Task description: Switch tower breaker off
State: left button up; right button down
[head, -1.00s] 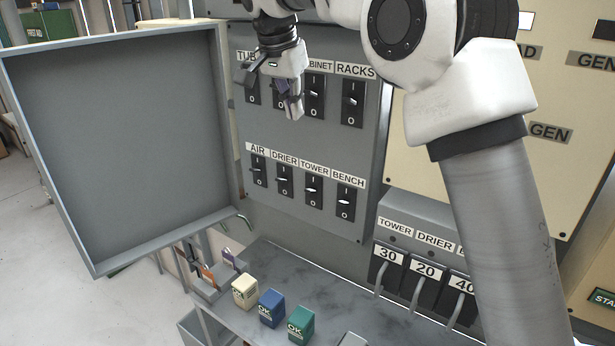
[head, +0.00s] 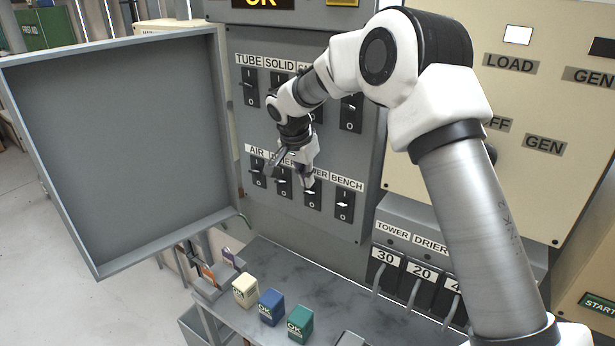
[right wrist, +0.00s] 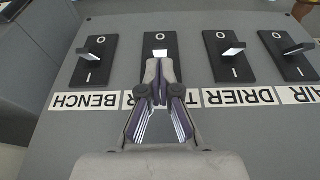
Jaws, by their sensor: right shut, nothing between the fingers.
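The tower breaker (head: 313,198) is a black switch plate with a pale-ended lever in the lower row of the grey panel, between drier and bench. My right gripper (head: 307,181) is shut and empty at its upper part, partly covering its label. In the right wrist view, upside down, the shut fingertips (right wrist: 160,62) lie right at the tower lever (right wrist: 160,53), on its "I" side. The "O" mark shows beyond the lever; the "I" mark is hidden by the fingers. I cannot tell whether they touch the lever. My left gripper is not in view.
The bench breaker (head: 344,205) and drier breaker (head: 283,181) sit close on either side. An open grey cabinet door (head: 125,150) stands to the left. Below, a marble-look shelf (head: 330,318) holds cream, blue and green boxes.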

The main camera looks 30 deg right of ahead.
jog(key=shift+x, duration=0.75)
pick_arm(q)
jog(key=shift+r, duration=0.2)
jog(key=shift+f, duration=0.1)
pick_arm(e)
jog(key=shift+f, duration=0.1)
jog(key=shift+s+a+f+b, duration=0.1)
jog(key=shift+f+b, duration=0.1)
jog(key=shift+b, duration=0.35)
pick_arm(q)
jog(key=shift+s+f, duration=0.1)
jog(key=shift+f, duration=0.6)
pick_arm(e)
jog(key=shift+a+r, duration=0.1)
